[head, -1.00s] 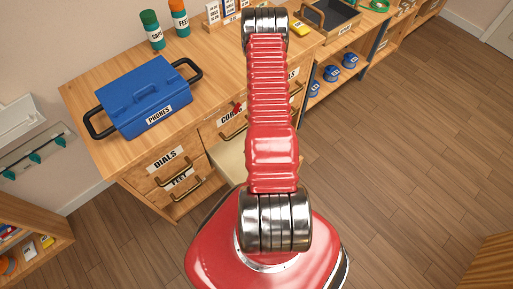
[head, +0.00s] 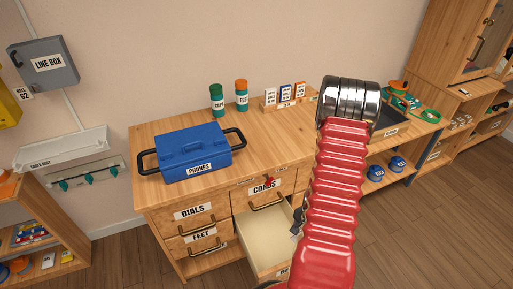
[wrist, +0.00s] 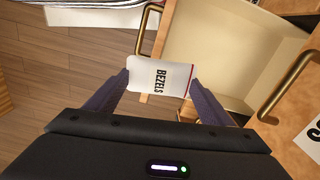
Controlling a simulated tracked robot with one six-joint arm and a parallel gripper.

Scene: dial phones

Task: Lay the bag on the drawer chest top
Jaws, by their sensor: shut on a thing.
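A white bag marked BEZELS (wrist: 160,76) is held between the two dark fingers of my gripper (wrist: 158,88) in the wrist view. My gripper is shut on it, in front of the open drawer. In the head view only a small dark part of my gripper (head: 297,222) shows beside my red arm, and I cannot make out the bag there. The drawer chest top (head: 258,150) is pale wood, with its front part bare. The open drawer (head: 265,240) below it looks empty inside; it also shows in the wrist view (wrist: 230,45).
A blue PHONES case (head: 192,152) with black handles sits on the left of the top. A green-capped bottle (head: 217,100), an orange-capped bottle (head: 241,96) and a card rack (head: 285,98) stand at the back. The drawer sticks out in front.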

